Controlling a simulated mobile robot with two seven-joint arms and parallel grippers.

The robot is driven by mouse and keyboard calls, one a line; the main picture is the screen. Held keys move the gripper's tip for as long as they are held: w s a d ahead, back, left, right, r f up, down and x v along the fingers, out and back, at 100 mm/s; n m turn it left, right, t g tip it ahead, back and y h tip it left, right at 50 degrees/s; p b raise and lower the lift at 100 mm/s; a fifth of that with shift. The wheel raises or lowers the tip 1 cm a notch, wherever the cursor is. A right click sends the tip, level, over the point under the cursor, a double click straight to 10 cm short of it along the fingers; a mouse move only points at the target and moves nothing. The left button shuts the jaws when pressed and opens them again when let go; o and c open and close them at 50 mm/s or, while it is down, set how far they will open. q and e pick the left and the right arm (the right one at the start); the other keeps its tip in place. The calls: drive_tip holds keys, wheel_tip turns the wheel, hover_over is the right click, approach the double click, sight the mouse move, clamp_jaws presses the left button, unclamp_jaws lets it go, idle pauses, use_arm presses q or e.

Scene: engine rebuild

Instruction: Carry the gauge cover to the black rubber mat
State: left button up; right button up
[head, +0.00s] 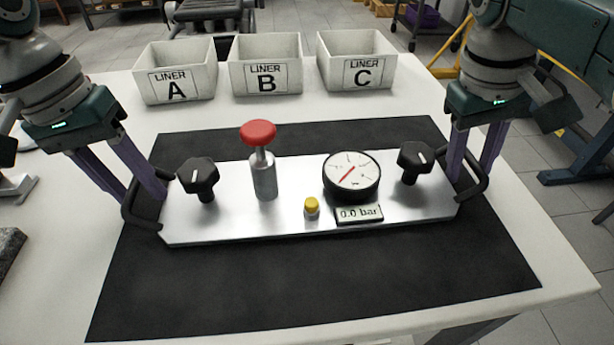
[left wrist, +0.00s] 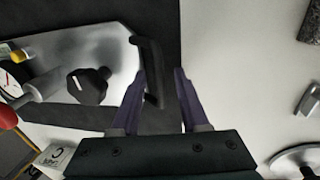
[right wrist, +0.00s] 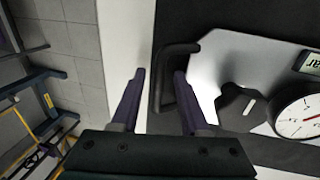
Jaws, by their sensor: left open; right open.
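The gauge cover (head: 290,222) is a silver plate lying flat on the black rubber mat (head: 300,285). It carries a round dial, a red-topped plunger, a yellow button, a "0.0 bar" display and two black knobs. A black handle stands at each end. My left gripper (head: 146,198) is open at the left handle (head: 128,212); in the left wrist view, that handle (left wrist: 152,75) lies between the fingers, closer to one. My right gripper (head: 468,180) is open at the right handle (head: 480,185); in the right wrist view, that handle (right wrist: 163,88) lies between the fingers.
Three white bins, liner A (head: 176,72), liner B (head: 265,66) and liner C (head: 356,62), stand at the back of the white table (head: 60,240). A dark block (head: 8,248) sits at the left edge. The mat in front of the cover is clear.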

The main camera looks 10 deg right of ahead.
drive_tip(key=shift+r, duration=0.15)
use_arm(q)
wheel_tip(320, 180, up, 12)
drive_tip(key=a, duration=0.2)
drive_tip(key=shift+f, duration=0.2)
use_arm(e)
drive_tip(key=v, duration=1.1)
drive_tip(key=shift+r, duration=0.35)
